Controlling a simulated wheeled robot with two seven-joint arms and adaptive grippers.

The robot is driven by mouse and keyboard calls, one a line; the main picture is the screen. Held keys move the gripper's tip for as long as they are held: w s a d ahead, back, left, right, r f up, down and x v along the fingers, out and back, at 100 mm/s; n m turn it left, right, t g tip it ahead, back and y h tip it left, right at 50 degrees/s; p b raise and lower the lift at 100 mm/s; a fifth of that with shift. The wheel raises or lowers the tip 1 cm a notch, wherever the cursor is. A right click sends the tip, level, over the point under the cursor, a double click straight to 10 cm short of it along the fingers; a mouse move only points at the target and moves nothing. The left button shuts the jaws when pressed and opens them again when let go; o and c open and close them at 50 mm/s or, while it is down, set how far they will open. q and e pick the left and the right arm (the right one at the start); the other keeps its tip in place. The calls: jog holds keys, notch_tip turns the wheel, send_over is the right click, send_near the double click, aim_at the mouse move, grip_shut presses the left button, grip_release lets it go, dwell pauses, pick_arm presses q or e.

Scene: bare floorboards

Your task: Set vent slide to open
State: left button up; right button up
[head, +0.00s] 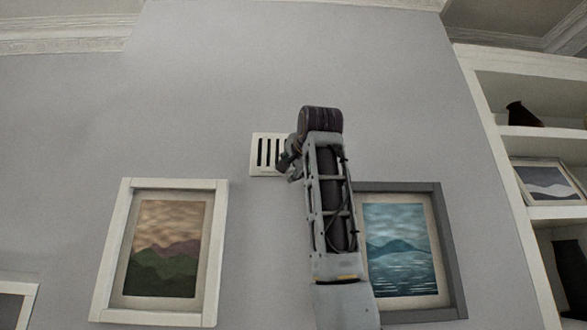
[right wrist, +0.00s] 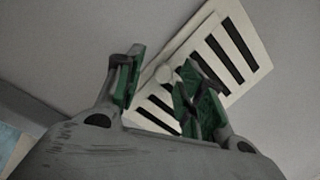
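The vent (head: 256,154) is a white wall plate with several dark vertical slots, partly hidden by my right arm in the head view. In the right wrist view the vent (right wrist: 259,56) runs diagonally, its slots showing dark between white bars. In the head view the right gripper (head: 288,158) is at the vent's right part. My left gripper is not in view.
A white-framed mountain picture (head: 165,249) hangs below left of the vent. A grey-framed lake picture (head: 402,250) hangs below right, partly behind my right arm. A white shelf unit (head: 520,88) stands at the far right. The wall above the vent is bare.

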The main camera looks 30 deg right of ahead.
jog(key=shift+s+a, duration=0.1)
jog(key=shift+a, duration=0.05)
jog(key=v, duration=1.1)
jog(key=shift+s, duration=0.4)
jog(key=shift+f, duration=0.1)
dwell(0.3)
